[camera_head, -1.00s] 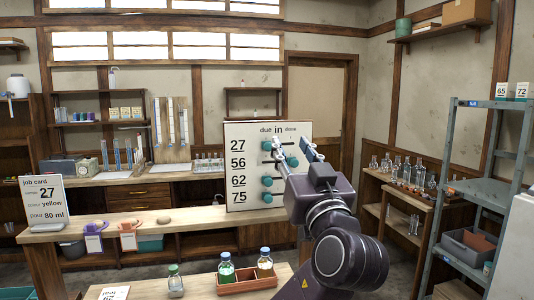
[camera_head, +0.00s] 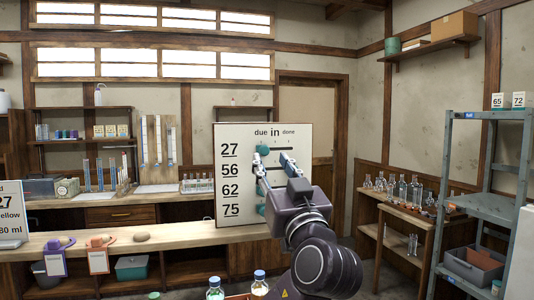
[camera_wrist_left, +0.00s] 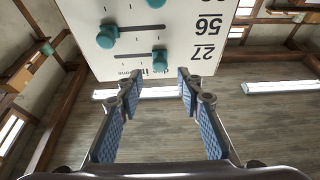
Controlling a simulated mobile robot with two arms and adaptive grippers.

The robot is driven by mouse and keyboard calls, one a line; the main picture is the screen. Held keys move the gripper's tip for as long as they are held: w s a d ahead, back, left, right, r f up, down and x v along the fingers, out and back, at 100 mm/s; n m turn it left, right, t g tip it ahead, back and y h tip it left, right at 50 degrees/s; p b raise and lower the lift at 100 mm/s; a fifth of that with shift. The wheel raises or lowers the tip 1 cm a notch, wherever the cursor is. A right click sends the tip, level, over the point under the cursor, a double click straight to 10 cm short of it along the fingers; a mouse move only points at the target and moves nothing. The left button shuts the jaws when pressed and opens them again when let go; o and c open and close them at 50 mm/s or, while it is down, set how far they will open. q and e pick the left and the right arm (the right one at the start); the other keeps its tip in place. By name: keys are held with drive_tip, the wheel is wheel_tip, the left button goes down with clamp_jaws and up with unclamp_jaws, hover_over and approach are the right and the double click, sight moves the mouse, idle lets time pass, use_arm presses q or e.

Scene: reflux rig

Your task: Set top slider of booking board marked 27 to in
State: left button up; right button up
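The white booking board (camera_head: 221,180) stands on the wooden counter, with rows 27, 56, 62 and 75 under due, in and done. The top teal slider (camera_head: 262,150), in row 27, sits at the due end of its slot; it also shows in the wrist view (camera_wrist_left: 160,60). My left gripper (camera_head: 274,161) is open in front of the board and covers parts of the middle rows. My right gripper is not in view.
Bottles (camera_head: 260,282) stand low in front. A metal shelf (camera_head: 485,200) is at the right.

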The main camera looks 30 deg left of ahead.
sight(265, 152)
use_arm(q)
drive_tip(key=p+x, duration=0.1)
drive_tip(key=x, duration=0.3)
drive_tip(key=shift+w+a, duration=0.15)
drive_tip(key=shift+a, duration=0.1)
drive_tip(key=shift+f, duration=0.1)
clamp_jaws()
